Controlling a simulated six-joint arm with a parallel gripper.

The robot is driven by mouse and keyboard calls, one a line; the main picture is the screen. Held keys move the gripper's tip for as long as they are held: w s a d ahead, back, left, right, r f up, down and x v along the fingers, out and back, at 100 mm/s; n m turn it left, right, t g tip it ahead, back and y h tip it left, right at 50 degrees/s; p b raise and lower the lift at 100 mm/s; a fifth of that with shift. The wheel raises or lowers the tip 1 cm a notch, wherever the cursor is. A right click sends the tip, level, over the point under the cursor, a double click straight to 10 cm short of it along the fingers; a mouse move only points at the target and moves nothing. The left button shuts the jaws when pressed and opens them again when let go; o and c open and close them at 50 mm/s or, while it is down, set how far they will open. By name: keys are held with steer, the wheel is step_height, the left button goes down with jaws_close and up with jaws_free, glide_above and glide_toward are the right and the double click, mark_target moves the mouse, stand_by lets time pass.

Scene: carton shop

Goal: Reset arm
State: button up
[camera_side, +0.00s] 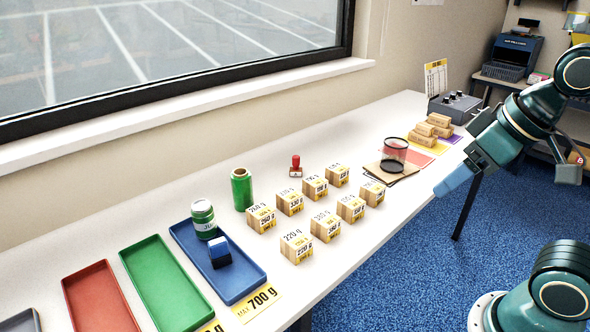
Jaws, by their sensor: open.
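My gripper (459,183) hangs in the air at the right, past the table's front edge and above the blue floor. It is open and nothing shows between its fingers; a pale blue fingertip points down and left. The white table (345,235) runs below and to the left of it. Several small cartons with weight labels, such as the 220 g carton (296,246), stand in two rows on the table, apart from my gripper.
Green (165,285) and red (98,297) trays look empty. A green cylinder (241,189), red stamp (295,166), glass-like cylinder (395,153), stacked wooden blocks (428,130) and control box (456,107) stand farther back.

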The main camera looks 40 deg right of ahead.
steer(key=shift+s+f, duration=0.3)
steer(key=shift+s, duration=0.2)
